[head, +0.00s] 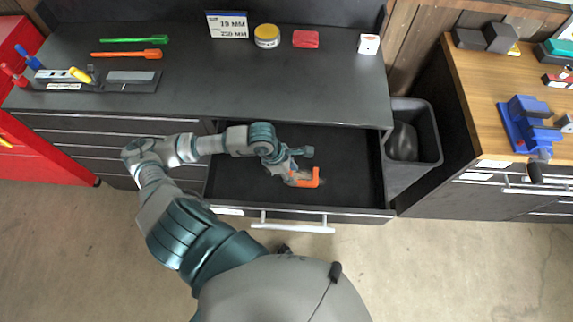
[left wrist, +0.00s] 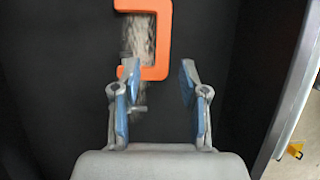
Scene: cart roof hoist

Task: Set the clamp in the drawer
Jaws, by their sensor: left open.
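The orange C-shaped clamp (head: 315,178) is inside the open drawer (head: 350,190) in the head view. In the left wrist view the clamp (left wrist: 160,68) lies on the dark drawer floor, with a greyish screw part along its open side. My left gripper (head: 300,164) reaches into the drawer beside the clamp. In the left wrist view my left gripper (left wrist: 160,75) has its fingers apart, with the lower end of the clamp near and partly behind the left fingertip. I cannot tell whether they touch. My right gripper is not in view.
The drawer handle (head: 293,228) is at its front. The dark worktop (head: 220,75) above holds green and orange tools, a yellow tin (head: 267,36) and a sign. A black bin (head: 412,140) stands right of the drawer, before a wooden bench with a blue vise (head: 530,125).

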